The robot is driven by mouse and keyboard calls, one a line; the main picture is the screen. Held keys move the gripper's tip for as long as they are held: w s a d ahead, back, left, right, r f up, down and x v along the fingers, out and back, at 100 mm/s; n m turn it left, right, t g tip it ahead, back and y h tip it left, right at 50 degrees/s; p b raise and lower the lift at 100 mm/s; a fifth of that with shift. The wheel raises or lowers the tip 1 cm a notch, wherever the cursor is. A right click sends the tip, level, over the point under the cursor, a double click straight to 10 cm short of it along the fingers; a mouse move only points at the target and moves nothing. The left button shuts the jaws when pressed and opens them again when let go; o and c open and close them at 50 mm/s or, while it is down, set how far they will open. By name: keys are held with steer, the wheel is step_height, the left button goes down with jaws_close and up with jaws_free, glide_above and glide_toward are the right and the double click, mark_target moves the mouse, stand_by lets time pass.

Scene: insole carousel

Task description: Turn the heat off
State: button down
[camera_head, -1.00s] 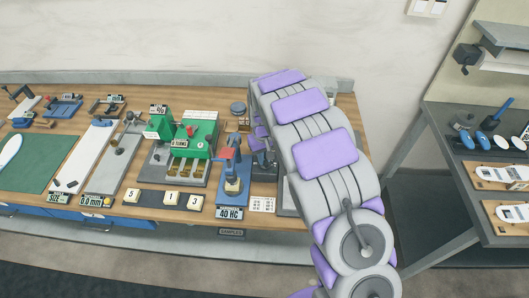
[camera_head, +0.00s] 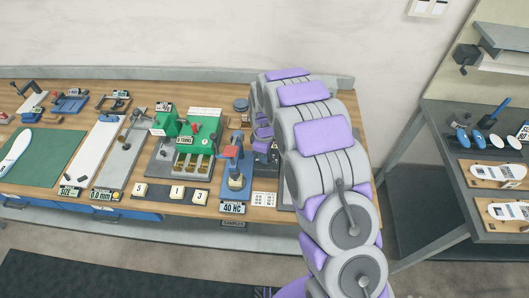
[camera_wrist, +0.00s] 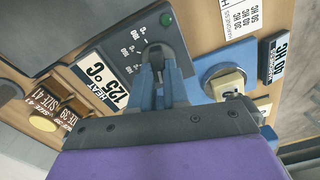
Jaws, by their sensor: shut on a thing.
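The heat control is a dark plate (camera_wrist: 122,36) with printed temperature marks and a small green light (camera_wrist: 166,19), upper middle in the wrist view. A white sign (camera_wrist: 100,80) beside it reads HEAT 125 °C. My gripper (camera_wrist: 156,62) is over the plate with its fingers closed together on the heat lever. The lever is mostly hidden between the fingers. In the head view my arm hides the gripper and most of the heat control.
A blue hardness tester (camera_head: 234,170) with a 40 HC sign stands close beside. It also shows in the wrist view (camera_wrist: 224,78). A green press (camera_head: 203,132) and numbered blocks (camera_head: 172,193) are further left on the bench. A second dark bench (camera_head: 450,125) is at the right.

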steer(key=shift+w+r+n, duration=0.1)
steer(key=shift+n, duration=0.5)
steer(key=c, duration=1.1)
jaws_free()
step_height(320, 180, up, 17)
steer(key=shift+a+r+p, duration=0.1)
steer(key=shift+p, duration=0.75)
